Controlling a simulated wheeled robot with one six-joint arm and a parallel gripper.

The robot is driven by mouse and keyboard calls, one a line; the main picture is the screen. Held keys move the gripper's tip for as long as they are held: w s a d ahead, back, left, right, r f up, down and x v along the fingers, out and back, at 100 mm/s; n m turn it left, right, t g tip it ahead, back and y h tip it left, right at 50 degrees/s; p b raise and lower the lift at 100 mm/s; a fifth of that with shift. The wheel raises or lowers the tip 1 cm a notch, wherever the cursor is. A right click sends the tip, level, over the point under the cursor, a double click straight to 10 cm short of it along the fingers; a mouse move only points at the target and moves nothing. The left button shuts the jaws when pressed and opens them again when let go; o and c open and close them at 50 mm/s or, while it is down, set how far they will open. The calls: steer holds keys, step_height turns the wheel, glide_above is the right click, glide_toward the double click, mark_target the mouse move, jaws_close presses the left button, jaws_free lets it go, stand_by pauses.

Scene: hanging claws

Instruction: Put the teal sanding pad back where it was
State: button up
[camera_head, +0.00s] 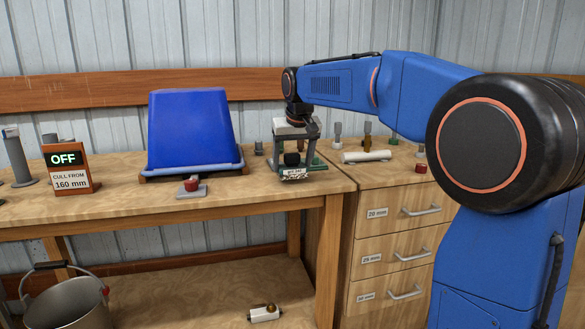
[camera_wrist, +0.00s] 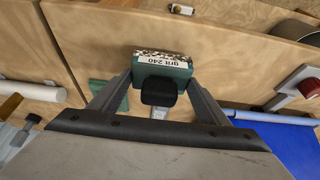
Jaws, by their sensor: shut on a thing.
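The teal sanding pad (camera_wrist: 163,70) is a small block with a black knob, a white "grit 240" label and a speckled face. It is between the two fingers of my gripper (camera_wrist: 162,84), which is shut on it. In the head view the pad (camera_head: 294,174) shows below my gripper (camera_head: 292,160), near the right end of the workbench by its front edge. I cannot tell whether it touches the bench top. A green piece (camera_wrist: 121,101) lies on the wood beyond the left finger, partly hidden by it; its shape is unclear.
A blue upturned tub (camera_head: 190,130) stands left of my gripper, with a red button on a grey base (camera_head: 191,187) in front. An OFF sign (camera_head: 68,170) stands further left. A white roll (camera_head: 366,156) and several small items top the drawer cabinet (camera_head: 390,260) at right.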

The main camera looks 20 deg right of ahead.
steer(key=shift+f, duration=0.8)
steer(key=shift+f, duration=0.15)
steer(key=o, duration=1.3)
steer(key=v, duration=1.2)
steer(key=s+d+f, duration=0.3)
steer(key=s+f, duration=1.2)
steer(key=s, duration=0.4)
steer(key=s+d+f, duration=0.4)
steer(key=s+f, duration=1.1)
steer(key=s, duration=0.4)
steer(key=shift+s, duration=0.25)
